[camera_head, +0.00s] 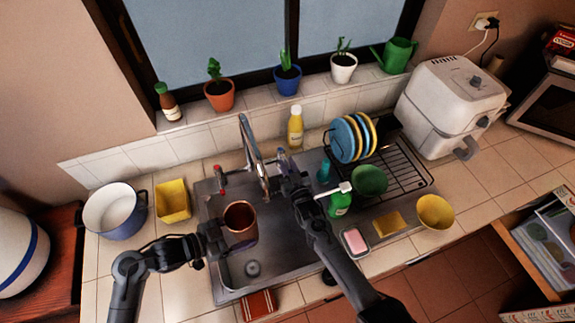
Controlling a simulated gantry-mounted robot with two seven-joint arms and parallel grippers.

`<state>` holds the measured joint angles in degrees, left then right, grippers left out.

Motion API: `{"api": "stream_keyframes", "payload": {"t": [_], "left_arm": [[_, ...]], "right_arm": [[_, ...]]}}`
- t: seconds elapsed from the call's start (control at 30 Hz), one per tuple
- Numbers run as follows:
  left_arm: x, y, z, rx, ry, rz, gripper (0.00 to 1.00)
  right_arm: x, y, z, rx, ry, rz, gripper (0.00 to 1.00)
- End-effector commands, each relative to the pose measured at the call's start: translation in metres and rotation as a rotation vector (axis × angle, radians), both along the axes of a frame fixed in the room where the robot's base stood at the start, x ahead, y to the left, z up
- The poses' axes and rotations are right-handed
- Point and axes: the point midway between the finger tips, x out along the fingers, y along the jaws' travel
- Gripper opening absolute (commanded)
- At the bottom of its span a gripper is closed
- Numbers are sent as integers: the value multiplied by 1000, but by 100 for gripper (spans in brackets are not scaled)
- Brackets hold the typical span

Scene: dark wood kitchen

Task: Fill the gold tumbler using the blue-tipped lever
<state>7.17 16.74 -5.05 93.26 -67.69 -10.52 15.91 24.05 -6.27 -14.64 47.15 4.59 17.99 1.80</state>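The gold tumbler (240,217) is a copper-coloured cup, upright with its open top showing, over the left part of the sink. My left gripper (222,238) is shut on its left side. The tall chrome faucet (252,150) stands at the back of the sink, and the tumbler is in front of it. My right gripper (284,168) reaches to the back of the sink, right of the faucet. It is at the blue-tipped lever (281,154), which it largely hides; I cannot tell whether its fingers are closed. I see no clear water stream.
A red-tipped lever (220,180) stands left of the faucet. Right of my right arm are a green soap bottle (340,205), a green bowl (369,180) and a dish rack (405,170). A yellow container (173,201) and a pot (115,212) stand left of the sink (275,268).

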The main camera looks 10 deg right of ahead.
Motion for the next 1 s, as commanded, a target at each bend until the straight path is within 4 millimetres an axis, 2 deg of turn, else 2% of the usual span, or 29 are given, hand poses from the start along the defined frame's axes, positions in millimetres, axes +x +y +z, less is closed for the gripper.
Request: {"api": "stream_keyframes", "payload": {"t": [0.03, 0.13, 0.17, 0.43, 0.7, 0.97, 1.0], "left_arm": [[0, 0, 1, -1, -2, 1, 31], [0, 0, 1, -1, -2, 1, 31], [0, 0, 1, -1, -2, 1, 31], [0, 0, 1, -1, -2, 1, 31], [0, 0, 1, -1, -2, 1, 31], [0, 0, 1, -1, -2, 1, 31], [0, 0, 1, -1, -2, 1, 31]], "right_arm": [[0, 0, 0, 0, 0, 0, 16], [0, 0, 0, 0, 0, 0, 1], [0, 0, 0, 0, 0, 0, 0], [0, -1, 0, -1, 0, 3, 0], [3, -9, 0, -3, -2, 116, 0], [2, -9, 0, 0, 1, 123, 0], [2, -9, 0, 0, 1, 123, 22]]}}
